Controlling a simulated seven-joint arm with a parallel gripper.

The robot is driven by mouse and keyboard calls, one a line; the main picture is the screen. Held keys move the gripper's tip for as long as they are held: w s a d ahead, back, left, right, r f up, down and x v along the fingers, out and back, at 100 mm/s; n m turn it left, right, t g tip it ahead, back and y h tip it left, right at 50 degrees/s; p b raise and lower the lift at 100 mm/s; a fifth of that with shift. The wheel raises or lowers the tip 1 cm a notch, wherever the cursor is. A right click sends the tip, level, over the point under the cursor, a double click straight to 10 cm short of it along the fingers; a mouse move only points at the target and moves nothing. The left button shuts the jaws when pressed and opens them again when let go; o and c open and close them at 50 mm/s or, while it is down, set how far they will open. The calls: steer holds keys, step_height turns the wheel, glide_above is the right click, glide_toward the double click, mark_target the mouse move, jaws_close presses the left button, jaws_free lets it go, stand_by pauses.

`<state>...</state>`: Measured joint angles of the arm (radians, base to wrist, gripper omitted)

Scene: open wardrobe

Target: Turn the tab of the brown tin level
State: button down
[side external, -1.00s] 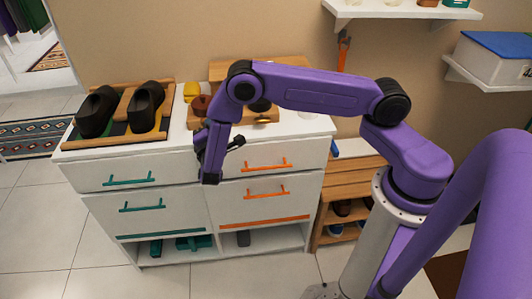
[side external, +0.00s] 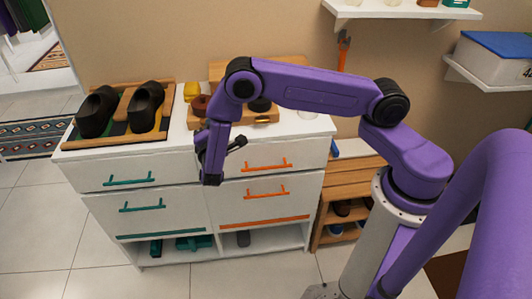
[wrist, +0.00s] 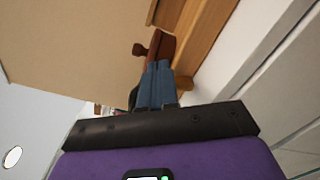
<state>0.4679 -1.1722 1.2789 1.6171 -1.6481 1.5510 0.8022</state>
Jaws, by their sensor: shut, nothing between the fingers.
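The brown tin (side external: 201,104) stands on the white cabinet top, just left of my forearm in the side view. In the wrist view the reddish-brown tin (wrist: 163,45) is just beyond my fingertips, with its tab (wrist: 140,49) sticking out to the left. My gripper (wrist: 158,66) has its blue fingers together with nothing held between them. The fingertips overlap the tin's near end in the picture; I cannot tell whether they touch.
A wooden board (wrist: 196,35) is beside the tin. A yellow item (side external: 192,91) stands behind it. Dark shoes (side external: 145,106) sit on a tray at the left of the cabinet top. Orange drawer handles (side external: 265,165) stick out near my wrist. Open floor lies at the front left.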

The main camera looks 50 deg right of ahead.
steer(key=v, duration=0.5)
stand_by(0.3)
steer(key=shift+w+d+f, duration=0.45)
steer(key=shift+w+d, duration=0.05)
steer(key=shift+d, duration=0.45)
steer(key=shift+w+d+f, duration=0.4)
steer(key=shift+w+d, duration=0.1)
steer(key=shift+d, duration=0.45)
steer(key=shift+w+d+f, duration=0.45)
steer(key=shift+d, duration=0.45)
steer(key=shift+w+a, duration=0.4)
steer(key=shift+a, duration=0.05)
steer(key=shift+w+a+r, duration=0.15)
steer(key=shift+r, duration=0.45)
steer(key=shift+w+a+r, duration=0.25)
steer(key=shift+w+r, duration=0.05)
steer(key=shift+r, duration=0.1)
stand_by(0.4)
